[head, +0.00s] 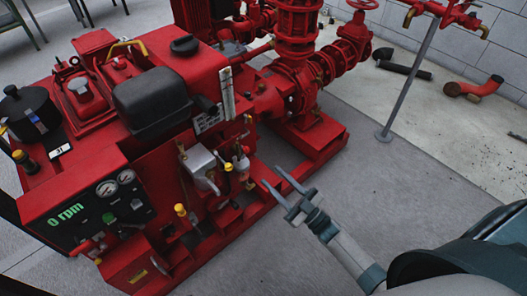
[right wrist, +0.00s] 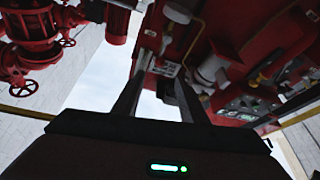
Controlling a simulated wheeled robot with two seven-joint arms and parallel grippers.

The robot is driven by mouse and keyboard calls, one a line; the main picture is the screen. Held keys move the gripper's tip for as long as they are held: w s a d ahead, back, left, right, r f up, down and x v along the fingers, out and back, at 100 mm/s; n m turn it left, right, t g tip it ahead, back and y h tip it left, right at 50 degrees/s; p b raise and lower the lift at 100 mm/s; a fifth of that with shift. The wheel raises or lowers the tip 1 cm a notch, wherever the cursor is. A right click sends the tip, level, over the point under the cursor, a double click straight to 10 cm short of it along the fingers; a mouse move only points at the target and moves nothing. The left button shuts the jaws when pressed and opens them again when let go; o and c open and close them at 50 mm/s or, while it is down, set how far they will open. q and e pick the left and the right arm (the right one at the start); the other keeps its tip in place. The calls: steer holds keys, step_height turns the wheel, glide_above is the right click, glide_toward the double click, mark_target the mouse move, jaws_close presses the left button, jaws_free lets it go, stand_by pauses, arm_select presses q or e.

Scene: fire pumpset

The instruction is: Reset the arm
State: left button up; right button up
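My right gripper (head: 282,191) is open and empty, held out over the grey floor just right of the red pumpset (head: 120,165). Its two fingers stand apart with nothing between them. They also show spread in the right wrist view (right wrist: 158,98), with the red machine beyond them. The pumpset carries a black tank (head: 152,100) on top and a panel with two gauges and a green "0 rpm" display (head: 66,215). The fingers do not appear to touch the machine. My left gripper is not in the head view.
Red pipework with a valve wheel (head: 382,54) stands behind. A grey post (head: 408,80) holds red taps at the upper right. Loose black and red pipe pieces (head: 475,87) lie by the block wall. The floor (head: 400,185) between my right arm and the post is clear.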

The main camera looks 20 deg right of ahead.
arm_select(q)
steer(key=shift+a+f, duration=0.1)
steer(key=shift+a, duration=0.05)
arm_select(e)
steer(key=shift+a, duration=0.1)
